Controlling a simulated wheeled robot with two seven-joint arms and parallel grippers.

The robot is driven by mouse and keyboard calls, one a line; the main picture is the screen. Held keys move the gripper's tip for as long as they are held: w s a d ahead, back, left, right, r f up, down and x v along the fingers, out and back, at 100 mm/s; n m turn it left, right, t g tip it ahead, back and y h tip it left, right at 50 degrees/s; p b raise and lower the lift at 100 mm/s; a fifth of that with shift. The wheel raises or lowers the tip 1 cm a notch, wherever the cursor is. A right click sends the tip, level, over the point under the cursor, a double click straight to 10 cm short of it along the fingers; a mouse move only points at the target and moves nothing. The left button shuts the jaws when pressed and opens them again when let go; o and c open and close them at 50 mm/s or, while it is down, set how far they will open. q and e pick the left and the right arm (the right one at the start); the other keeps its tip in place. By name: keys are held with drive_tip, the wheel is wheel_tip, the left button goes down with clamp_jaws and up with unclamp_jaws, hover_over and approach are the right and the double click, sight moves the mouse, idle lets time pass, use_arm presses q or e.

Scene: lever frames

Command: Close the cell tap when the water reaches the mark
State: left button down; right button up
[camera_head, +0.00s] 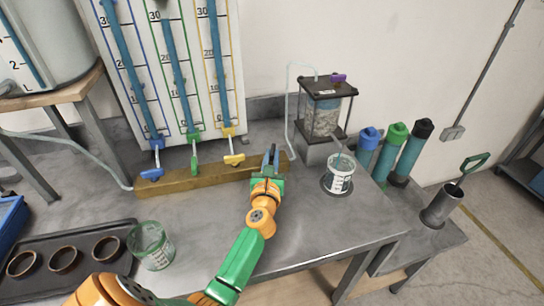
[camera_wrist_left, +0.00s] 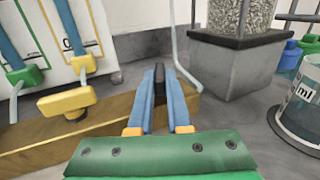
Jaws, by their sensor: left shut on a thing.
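My left gripper (camera_head: 270,156) is at the right end of the brass bar (camera_head: 200,178). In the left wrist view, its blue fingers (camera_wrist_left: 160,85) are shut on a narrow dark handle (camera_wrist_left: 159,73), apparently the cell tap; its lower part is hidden. My right gripper is out of view.
Blue (camera_head: 152,174), green (camera_head: 194,163) and yellow (camera_head: 234,159) taps line the bar below the scaled tubes. A thin clear hose (camera_head: 289,100) rises beside the cell. An empty-looking glass (camera_head: 151,246) and a tray of cups (camera_head: 90,234) stand at front left.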

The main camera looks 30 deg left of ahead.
use_arm(q)
drive_tip(key=shift+s+a+r+m+t+h+p, duration=0.15)
drive_tip(key=shift+r+m+t+h+p, duration=0.3)
drive_tip(key=shift+h+p, duration=0.25)
drive_tip(key=shift+a+f+m+h, duration=0.2)
drive_tip(key=shift+m+h, duration=0.25)
drive_tip(key=shift+h, duration=0.15)
drive_tip(key=shift+f+m+t+h+p, duration=0.2)
drive_tip(key=shift+m+t+h+p, duration=0.15)
drive_tip(key=shift+m+h, duration=0.25)
drive_tip(key=c, duration=0.9)
unclamp_jaws()
drive_tip(key=shift+o, duration=0.2)
drive_tip(key=shift+f, duration=0.1)
